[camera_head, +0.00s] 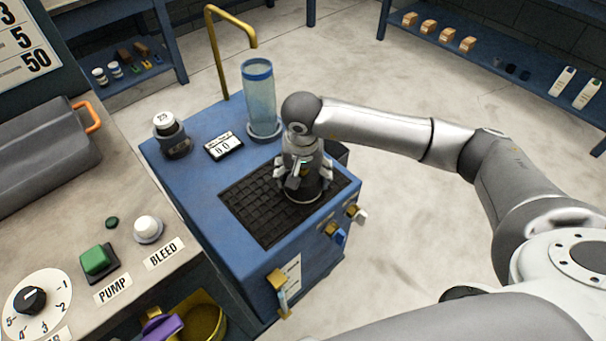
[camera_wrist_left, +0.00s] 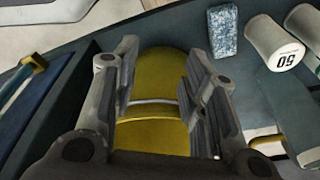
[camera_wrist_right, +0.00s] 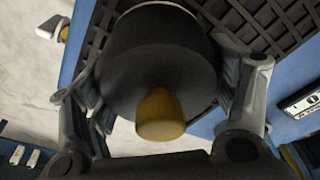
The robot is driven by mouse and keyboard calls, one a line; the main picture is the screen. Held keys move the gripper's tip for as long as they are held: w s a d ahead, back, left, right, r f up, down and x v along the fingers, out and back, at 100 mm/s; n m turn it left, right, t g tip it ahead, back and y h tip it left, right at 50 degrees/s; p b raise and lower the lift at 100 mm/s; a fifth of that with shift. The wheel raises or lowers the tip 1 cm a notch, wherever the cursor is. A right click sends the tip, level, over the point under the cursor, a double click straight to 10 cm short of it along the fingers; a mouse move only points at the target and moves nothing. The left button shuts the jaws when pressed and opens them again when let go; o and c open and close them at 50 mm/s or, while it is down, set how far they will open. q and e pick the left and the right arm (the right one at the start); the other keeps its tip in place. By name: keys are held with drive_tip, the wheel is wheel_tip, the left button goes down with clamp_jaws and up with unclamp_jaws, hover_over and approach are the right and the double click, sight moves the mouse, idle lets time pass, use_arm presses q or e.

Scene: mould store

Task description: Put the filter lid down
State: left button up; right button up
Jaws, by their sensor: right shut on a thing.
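The filter lid (camera_wrist_right: 150,60) is a dark round body with a brass knob in the right wrist view. My right gripper (camera_wrist_right: 160,95) is shut on it, one finger on each side. In the head view my right gripper (camera_head: 303,176) points down over the black grate (camera_head: 252,204) on the blue cabinet, with the dark lid (camera_head: 312,190) under it. The lid is at or just above the grate; I cannot tell if it touches. My left gripper (camera_wrist_left: 160,95) is open in the left wrist view, with a yellow container (camera_wrist_left: 155,135) beyond its fingers.
A clear cylinder (camera_head: 260,100) stands behind the grate, close to my right gripper. A small display (camera_head: 224,145) and a capped jar (camera_head: 171,136) are to its left. Small valves (camera_head: 335,234) line the cabinet's right side. The grate's left part is bare.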

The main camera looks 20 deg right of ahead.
use_arm(q)
drive_tip(key=shift+w, duration=0.1)
use_arm(e)
drive_tip(key=o, duration=1.1)
use_arm(q)
drive_tip(key=shift+w+d+r, duration=0.1)
drive_tip(key=shift+w+r, duration=0.4)
drive_tip(key=shift+r, duration=0.05)
use_arm(e)
drive_tip(key=shift+o, duration=0.2)
use_arm(q)
drive_tip(key=shift+s+f, duration=0.15)
use_arm(e)
drive_tip(key=shift+r, duration=0.15)
drive_tip(key=r, duration=0.3)
drive_tip(key=s+r, duration=0.1)
drive_tip(key=r, duration=0.3)
drive_tip(key=r+p, duration=0.1)
drive_tip(key=r, duration=0.3)
drive_tip(key=shift+s+a, duration=0.2)
drive_tip(key=shift+a, duration=0.2)
use_arm(q)
drive_tip(key=s+f, duration=0.2)
drive_tip(key=f, duration=0.1)
drive_tip(key=shift+s+a+f, duration=0.1)
drive_tip(key=shift+a, duration=0.1)
use_arm(e)
drive_tip(key=shift+s+r, duration=0.1)
drive_tip(key=shift+r, duration=0.3)
